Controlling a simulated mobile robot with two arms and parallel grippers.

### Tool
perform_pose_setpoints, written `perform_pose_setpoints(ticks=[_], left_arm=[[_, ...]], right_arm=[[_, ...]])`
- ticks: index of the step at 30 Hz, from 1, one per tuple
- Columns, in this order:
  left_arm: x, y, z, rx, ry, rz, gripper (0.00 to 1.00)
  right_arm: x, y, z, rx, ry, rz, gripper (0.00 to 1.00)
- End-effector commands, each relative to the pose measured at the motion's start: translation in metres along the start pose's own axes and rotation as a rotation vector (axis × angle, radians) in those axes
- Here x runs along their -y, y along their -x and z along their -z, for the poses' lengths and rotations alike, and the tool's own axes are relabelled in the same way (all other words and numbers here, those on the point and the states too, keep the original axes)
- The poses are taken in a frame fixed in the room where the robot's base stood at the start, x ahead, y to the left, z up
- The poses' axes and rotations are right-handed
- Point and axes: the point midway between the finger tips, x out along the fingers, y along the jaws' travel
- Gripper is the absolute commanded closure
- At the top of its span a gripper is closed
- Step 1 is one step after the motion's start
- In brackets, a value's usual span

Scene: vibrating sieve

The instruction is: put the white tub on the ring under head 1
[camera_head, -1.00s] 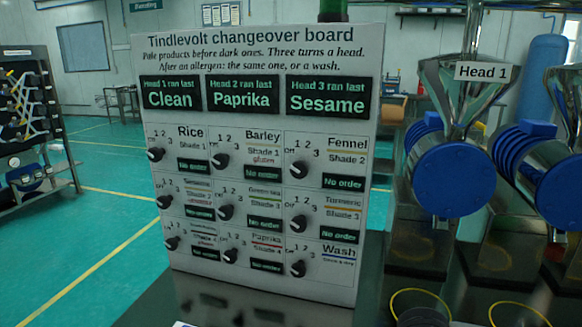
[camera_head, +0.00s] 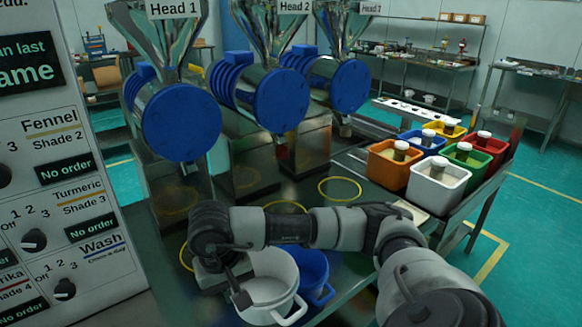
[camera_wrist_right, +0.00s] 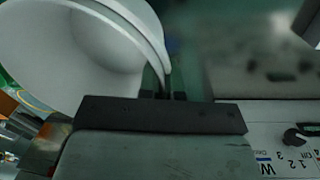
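The white tub (camera_head: 268,278) is at the front of the dark bench in the head view, beside a blue tub (camera_head: 313,272). My right gripper (camera_head: 240,290) is at the white tub's left rim. In the wrist view the white tub (camera_wrist_right: 75,60) fills the upper left, and its wall runs down to the gripper's dark finger (camera_wrist_right: 160,115). The gripper looks shut on this wall. Head 1 (camera_head: 178,118) is the leftmost blue-capped machine. The yellow ring (camera_head: 184,257) under it is partly hidden by my right arm. My left gripper is out of view.
Yellow rings also lie under head 2 (camera_head: 285,206) and head 3 (camera_head: 340,189). The changeover board (camera_head: 60,180) stands close on the left. Several colored bins, including a white bin (camera_head: 437,190), stand on the right. My arm spans the bench front.

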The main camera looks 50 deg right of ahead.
Motion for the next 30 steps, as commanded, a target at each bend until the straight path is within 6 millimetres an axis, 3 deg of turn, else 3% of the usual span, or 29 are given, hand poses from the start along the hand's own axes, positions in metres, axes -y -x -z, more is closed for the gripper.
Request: perform_pose_setpoints(ticks=[5,10,24,30], left_arm=[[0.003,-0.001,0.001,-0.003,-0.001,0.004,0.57],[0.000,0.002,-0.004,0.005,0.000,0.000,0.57],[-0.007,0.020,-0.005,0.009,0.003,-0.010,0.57],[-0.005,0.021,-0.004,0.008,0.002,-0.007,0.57]], right_arm=[[-0.010,0.000,0.007,0.006,-0.057,-0.005,1.00],[-0.005,-0.002,0.009,0.007,-0.058,-0.004,1.00],[0.089,-0.049,0.042,0.009,-0.055,-0.003,1.00],[0.105,-0.059,0.049,0.007,-0.056,-0.004,1.00]])
